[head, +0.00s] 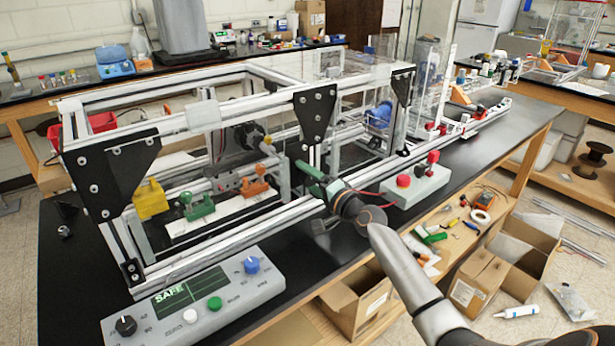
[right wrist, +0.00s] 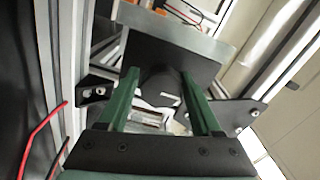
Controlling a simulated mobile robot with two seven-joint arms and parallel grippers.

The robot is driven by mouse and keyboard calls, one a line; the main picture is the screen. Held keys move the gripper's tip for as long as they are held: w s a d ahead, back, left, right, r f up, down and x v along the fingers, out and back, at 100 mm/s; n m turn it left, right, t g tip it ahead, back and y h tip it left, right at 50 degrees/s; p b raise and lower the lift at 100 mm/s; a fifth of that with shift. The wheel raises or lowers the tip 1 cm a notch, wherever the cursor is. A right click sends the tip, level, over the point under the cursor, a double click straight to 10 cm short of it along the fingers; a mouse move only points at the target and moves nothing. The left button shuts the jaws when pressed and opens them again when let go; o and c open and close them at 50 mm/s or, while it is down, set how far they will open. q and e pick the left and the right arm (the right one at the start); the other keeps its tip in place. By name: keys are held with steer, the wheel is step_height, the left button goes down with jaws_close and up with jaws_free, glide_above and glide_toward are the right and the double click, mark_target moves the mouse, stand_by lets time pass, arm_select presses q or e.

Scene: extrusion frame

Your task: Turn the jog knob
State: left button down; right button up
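A grey control panel with a green "SAFE" screen lies on the black bench at the front left. It carries a blue knob (head: 251,264) at its right end and a black knob (head: 125,325) at its left end. The labels are too small to read, so I cannot tell which is the jog knob. My right gripper (head: 314,178), with green fingers, is at the extrusion frame's right part, up and right of the panel, away from both knobs. In the right wrist view the fingers (right wrist: 163,105) stand apart, with nothing seen held. My left gripper is out of view.
The extrusion frame (head: 235,235) stands behind the panel. Green (head: 200,208) and orange (head: 254,184) clamps sit inside it. A grey box with a red button (head: 403,181) is to the right. White (head: 190,316) and green (head: 214,303) buttons sit between the knobs. Space above the panel is clear.

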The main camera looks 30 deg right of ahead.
steer(key=shift+s, duration=0.6)
steer(key=s+d, duration=0.1)
steer(key=s, duration=1)
steer(key=shift+s, duration=0.15)
